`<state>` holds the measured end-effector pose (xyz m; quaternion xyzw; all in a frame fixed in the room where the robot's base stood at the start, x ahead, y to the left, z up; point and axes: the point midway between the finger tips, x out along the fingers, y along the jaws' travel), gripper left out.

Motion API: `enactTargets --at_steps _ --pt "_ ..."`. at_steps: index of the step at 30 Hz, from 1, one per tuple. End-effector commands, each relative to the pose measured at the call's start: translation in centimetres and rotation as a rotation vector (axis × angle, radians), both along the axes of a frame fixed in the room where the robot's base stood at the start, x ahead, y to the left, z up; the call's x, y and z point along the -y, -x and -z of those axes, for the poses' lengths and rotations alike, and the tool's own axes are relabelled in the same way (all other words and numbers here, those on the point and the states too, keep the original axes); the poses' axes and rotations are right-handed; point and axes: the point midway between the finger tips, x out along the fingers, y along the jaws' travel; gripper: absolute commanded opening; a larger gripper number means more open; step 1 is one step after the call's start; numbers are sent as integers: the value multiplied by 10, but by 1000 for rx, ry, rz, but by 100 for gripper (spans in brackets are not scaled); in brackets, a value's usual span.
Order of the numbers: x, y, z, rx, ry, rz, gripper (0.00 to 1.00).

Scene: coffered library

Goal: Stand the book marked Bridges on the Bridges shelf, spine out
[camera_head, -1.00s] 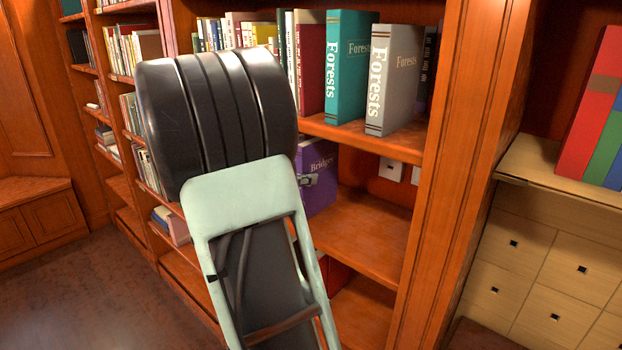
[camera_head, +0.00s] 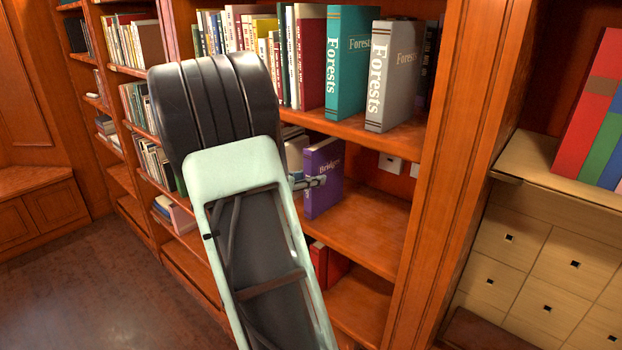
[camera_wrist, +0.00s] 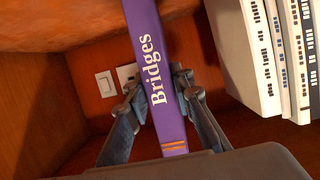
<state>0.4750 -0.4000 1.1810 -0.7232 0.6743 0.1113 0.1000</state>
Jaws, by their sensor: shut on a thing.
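The purple Bridges book (camera_head: 325,172) stands about upright in the middle bay of the bookcase, its white title showing. My gripper (camera_head: 312,183) is shut on it; only a fingertip shows past my arm in the head view. In the wrist view, the two fingers (camera_wrist: 157,92) sit on either side of the book, and its purple spine (camera_wrist: 150,60) faces the camera. The book is over the bare right part of the middle shelf (camera_head: 365,232). I cannot tell whether its bottom touches the board. No shelf label is readable.
Pale books (camera_wrist: 265,50) stand beside the Bridges book, with a gap between. White wall plates (camera_head: 390,164) are on the back panel. Red books (camera_head: 328,262) stand below. The bookcase upright (camera_head: 450,180) bounds the right.

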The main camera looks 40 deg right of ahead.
Motion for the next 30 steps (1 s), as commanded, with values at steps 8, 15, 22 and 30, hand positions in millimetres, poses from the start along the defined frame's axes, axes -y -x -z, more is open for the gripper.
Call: enactTargets --at_steps 8,15,22,30 --pt "0 0 1 0 0 0 39" --pt "0 0 1 0 0 0 39" --pt "-15 0 -3 4 0 -3 39" --pt "-73 4 -20 5 0 -5 39"
